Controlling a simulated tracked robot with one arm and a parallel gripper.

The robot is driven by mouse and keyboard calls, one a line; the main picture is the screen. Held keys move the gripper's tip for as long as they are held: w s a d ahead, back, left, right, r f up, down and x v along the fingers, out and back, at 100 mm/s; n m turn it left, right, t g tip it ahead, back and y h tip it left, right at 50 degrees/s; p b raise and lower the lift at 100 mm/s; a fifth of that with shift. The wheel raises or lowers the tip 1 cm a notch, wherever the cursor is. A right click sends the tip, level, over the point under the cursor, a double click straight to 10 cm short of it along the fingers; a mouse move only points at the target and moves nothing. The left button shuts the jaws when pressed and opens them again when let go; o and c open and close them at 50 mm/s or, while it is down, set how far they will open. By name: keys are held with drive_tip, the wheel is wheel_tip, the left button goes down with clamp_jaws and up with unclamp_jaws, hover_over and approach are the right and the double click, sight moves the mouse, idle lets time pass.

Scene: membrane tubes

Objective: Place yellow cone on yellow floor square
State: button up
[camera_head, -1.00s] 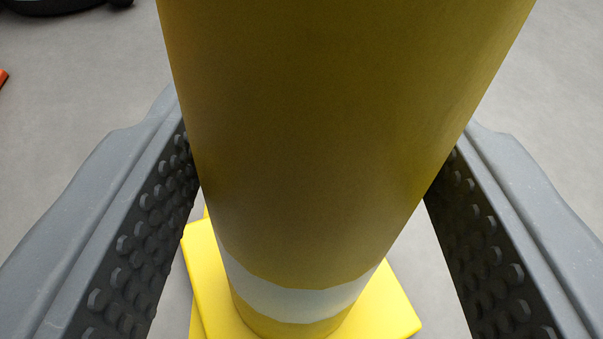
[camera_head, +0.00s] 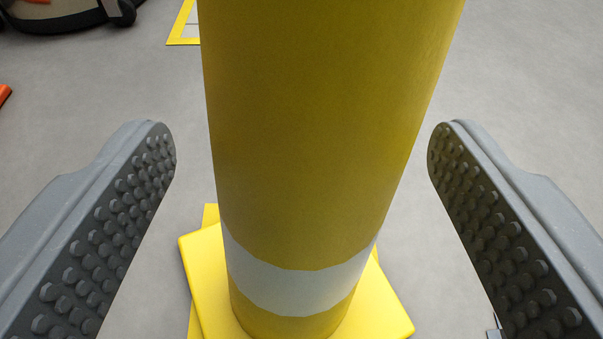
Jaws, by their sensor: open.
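The yellow cone (camera_head: 320,130) stands upright in the middle of the view, a tall post with a white band low down. Its square yellow base (camera_head: 208,275) rests on or over a flat yellow floor marking (camera_head: 210,214), which shows as a sliver behind and left of the base. The base is turned relative to that marking, and most of the marking is hidden. My gripper (camera_head: 301,140) is open, one studded finger on each side of the cone, with clear gaps and no contact. The cone's top is out of frame.
A yellow-outlined floor marking (camera_head: 184,28) lies at the top, partly behind the cone. A dark object with a rounded edge (camera_head: 75,15) sits at the top left. An orange item (camera_head: 4,93) is cut off at the left edge.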

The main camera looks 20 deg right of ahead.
drive_tip(key=p+v, duration=0.1)
drive_tip(key=v, duration=0.9)
drive_tip(key=shift+s, duration=0.25)
drive_tip(key=shift+w+r, duration=0.1)
drive_tip(key=shift+r, duration=0.05)
